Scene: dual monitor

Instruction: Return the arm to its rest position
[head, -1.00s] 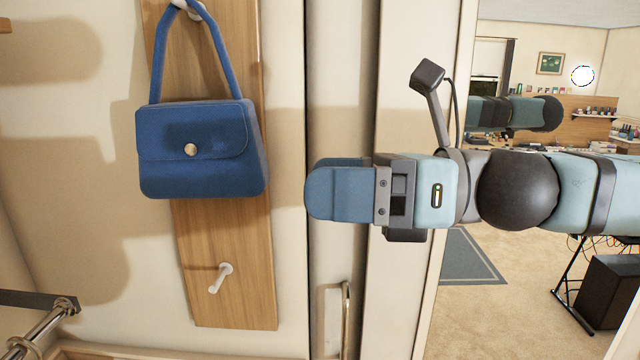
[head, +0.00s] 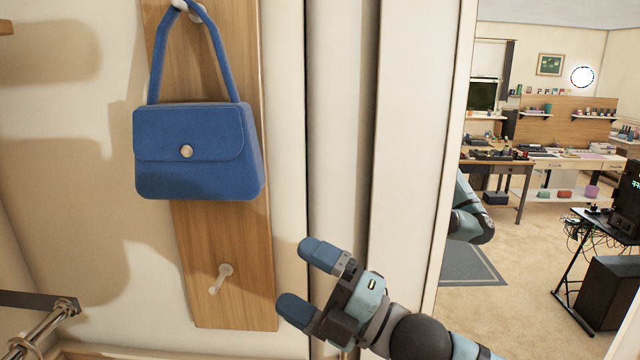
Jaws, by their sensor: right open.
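My right gripper (head: 307,278) is open and empty, low in the middle of the head view. Its two blue fingers point up and left, in front of the wall and the door edge. My right arm (head: 420,338) comes in from the bottom right. A blue handbag (head: 197,150) hangs by its strap from the upper hook on a wooden board, above and left of the gripper and apart from it. My left gripper is not in view.
The wooden board (head: 222,260) has a free white peg (head: 220,278) just left of my fingers. A metal rail (head: 40,325) is at the lower left. At right, a tall mirror or opening shows a room with desks, shelves and a black box (head: 610,290).

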